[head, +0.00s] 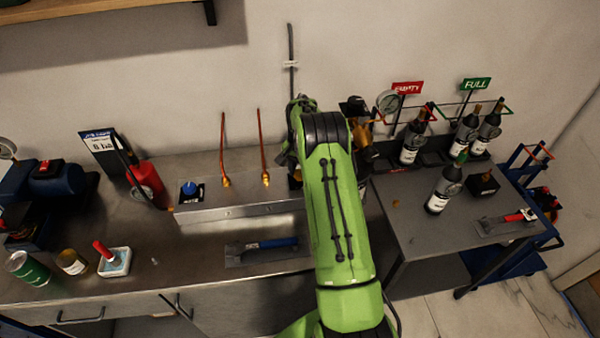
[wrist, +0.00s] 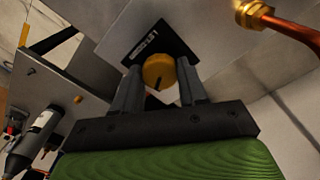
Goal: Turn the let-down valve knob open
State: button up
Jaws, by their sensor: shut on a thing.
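The yellow round knob (wrist: 158,68) shows in the wrist view on a black plate (wrist: 138,46) with a pale label I cannot read. A dark mark shows on its face. My gripper (wrist: 159,82) is shut on this knob, one grey finger on each side of it. In the head view my green arm hides the gripper and this knob. A blue knob (head: 189,188) on a black plate sits at the left end of the metal box (head: 243,205), apart from my gripper.
Copper pipes with brass fittings (head: 226,182) rise from the box; one fitting (wrist: 254,14) is close in the wrist view. Bottles (head: 411,145) stand in a rack under EMPTY and FULL signs. One bottle (head: 443,190) stands on the right table. A blue-handled tool (head: 272,243) lies on the bench.

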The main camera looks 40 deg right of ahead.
jog(key=n+b, duration=0.1)
jog(key=n, duration=0.5)
jog(key=shift+n, duration=0.3)
jog(key=n, duration=0.5)
jog(key=shift+b, duration=0.35)
jog(key=shift+d+n, duration=0.1)
jog(key=shift+n, duration=0.3)
jog(key=o, duration=1.1)
jog(key=shift+c, duration=0.2)
notch_tip(320, 180, up, 16)
jog(key=p, duration=0.2)
